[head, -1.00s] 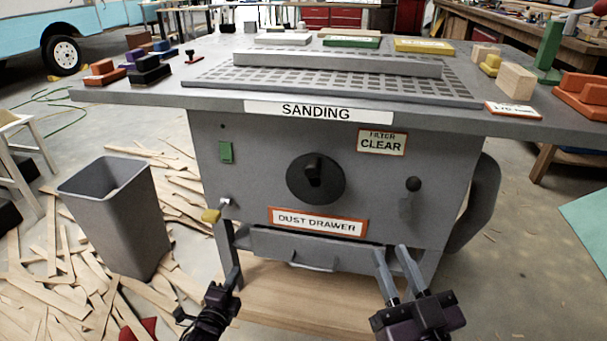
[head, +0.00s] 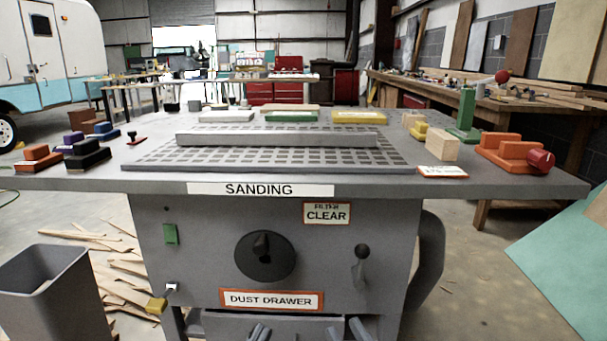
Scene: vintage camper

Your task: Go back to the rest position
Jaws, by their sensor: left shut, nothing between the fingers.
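In the head view, my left gripper (head: 258,331) shows only its fingertips at the bottom edge, in front of the lower part of the grey sanding table (head: 480,183). Its fingers are close together with nothing held. My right gripper (head: 347,328) also shows only its fingertips at the bottom edge, to the right of the left one. Its fingers are apart and empty. Both are below the DUST DRAWER label (head: 271,299). The rest of both grippers and arms is out of view.
A grey bin (head: 50,295) stands at the lower left, near wood scraps (head: 128,268). The tabletop carries a long grey bar (head: 277,138), an orange block (head: 515,152) and several small blocks. A teal sheet (head: 560,265) is at the right. Floor right of the table is mostly clear.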

